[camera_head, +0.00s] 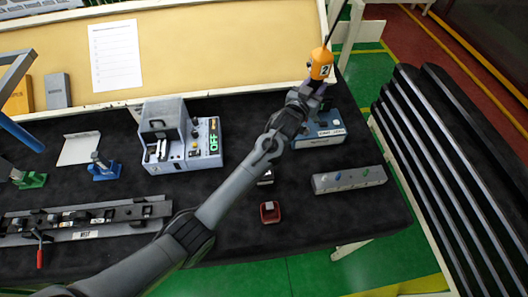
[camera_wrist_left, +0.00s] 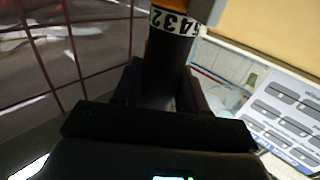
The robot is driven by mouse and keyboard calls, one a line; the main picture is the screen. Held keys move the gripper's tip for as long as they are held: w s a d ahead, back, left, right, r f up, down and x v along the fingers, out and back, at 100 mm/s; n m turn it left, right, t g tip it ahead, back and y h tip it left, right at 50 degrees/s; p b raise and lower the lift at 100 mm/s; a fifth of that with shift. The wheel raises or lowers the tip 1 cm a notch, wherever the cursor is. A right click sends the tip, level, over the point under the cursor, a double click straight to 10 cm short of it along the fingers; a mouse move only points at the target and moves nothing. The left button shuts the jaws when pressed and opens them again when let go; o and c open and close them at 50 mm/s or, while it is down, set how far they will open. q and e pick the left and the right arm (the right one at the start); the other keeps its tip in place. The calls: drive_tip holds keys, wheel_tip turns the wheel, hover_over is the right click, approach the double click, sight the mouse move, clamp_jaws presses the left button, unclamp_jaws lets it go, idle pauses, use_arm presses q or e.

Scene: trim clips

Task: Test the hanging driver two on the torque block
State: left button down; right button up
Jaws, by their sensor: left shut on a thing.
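The hanging driver two (camera_head: 321,66) has an orange top with a white "2" label and hangs on a dark cable. My left gripper (camera_head: 313,90) is shut around its dark lower body. In the left wrist view, that dark driver body (camera_wrist_left: 166,70) stands between the fingers of the left gripper (camera_wrist_left: 160,92), below a white numbered ring. A blue-grey block (camera_head: 320,137) with a labelled front, seemingly the torque block, sits below the gripper, partly hidden by my arm. The driver's tip and any contact with the block are hidden. My right gripper is not in view.
A grey unit with a green "OFF" display (camera_head: 213,142) stands left of my arm. A long rail fixture (camera_head: 85,220) lies at left. Black racks (camera_head: 450,180) stand beyond the table's right edge.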

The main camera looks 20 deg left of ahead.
use_arm(q)
drive_tip(key=shift+f+b, duration=0.5)
drive_tip(key=shift+f, duration=0.65)
drive_tip(key=shift+p, duration=0.4)
drive_tip(key=shift+f+b, duration=0.35)
drive_tip(key=shift+f, duration=0.3)
idle(1.0)
